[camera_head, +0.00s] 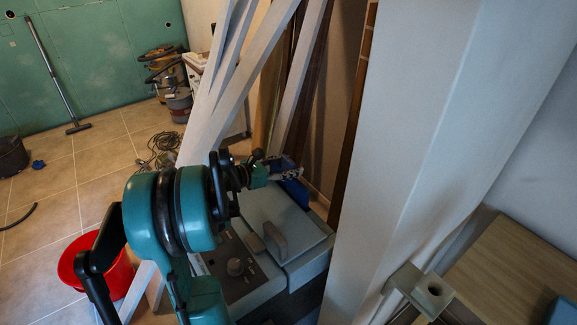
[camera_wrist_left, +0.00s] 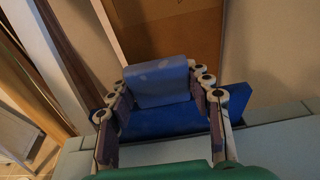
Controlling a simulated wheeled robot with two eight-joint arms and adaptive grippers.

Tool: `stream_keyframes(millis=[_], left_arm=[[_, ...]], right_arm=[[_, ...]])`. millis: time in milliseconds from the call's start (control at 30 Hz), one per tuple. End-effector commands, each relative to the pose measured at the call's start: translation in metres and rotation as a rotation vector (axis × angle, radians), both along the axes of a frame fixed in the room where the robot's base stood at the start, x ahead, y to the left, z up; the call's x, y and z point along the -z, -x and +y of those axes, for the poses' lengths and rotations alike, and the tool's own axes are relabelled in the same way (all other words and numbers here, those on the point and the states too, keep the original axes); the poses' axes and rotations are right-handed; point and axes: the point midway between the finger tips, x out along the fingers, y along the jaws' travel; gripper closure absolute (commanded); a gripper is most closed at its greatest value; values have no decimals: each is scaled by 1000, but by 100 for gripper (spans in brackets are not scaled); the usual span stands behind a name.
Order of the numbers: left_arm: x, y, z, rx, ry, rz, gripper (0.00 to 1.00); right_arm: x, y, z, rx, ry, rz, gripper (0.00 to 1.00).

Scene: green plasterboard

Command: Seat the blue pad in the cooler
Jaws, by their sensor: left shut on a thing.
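The blue pad (camera_head: 296,192) is at the far end of the cooler, partly hidden by my left gripper (camera_head: 278,172). In the left wrist view the pad shows as a dark blue slab (camera_wrist_left: 180,118) with a lighter blue raised block (camera_wrist_left: 160,82). My left gripper (camera_wrist_left: 162,88) is shut on this block, one finger on each side. The grey cooler (camera_head: 300,245) has a handle on top and a panel with a knob. A pale grey edge (camera_wrist_left: 265,130) lies below the slab; contact between them cannot be told. My right gripper is not in view.
Pale slanted beams (camera_head: 240,85) stand behind the arm, and a large white post (camera_head: 440,110) rises right of the cooler. A red bucket (camera_head: 72,262) stands at left. A wooden top (camera_head: 520,265) is at lower right. The tiled floor at left has open room.

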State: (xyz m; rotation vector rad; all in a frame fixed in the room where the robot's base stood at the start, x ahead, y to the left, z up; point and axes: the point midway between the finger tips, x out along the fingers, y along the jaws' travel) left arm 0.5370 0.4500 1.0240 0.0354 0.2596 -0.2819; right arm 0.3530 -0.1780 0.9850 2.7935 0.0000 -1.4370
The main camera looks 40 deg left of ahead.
Motion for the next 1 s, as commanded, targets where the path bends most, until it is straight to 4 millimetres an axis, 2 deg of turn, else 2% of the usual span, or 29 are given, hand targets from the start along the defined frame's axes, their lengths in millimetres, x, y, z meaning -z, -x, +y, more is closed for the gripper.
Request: stream_keyframes(millis=[1000], left_arm=[[26, 0, 0, 0, 0, 0, 85]], right_arm=[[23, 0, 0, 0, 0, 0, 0]])
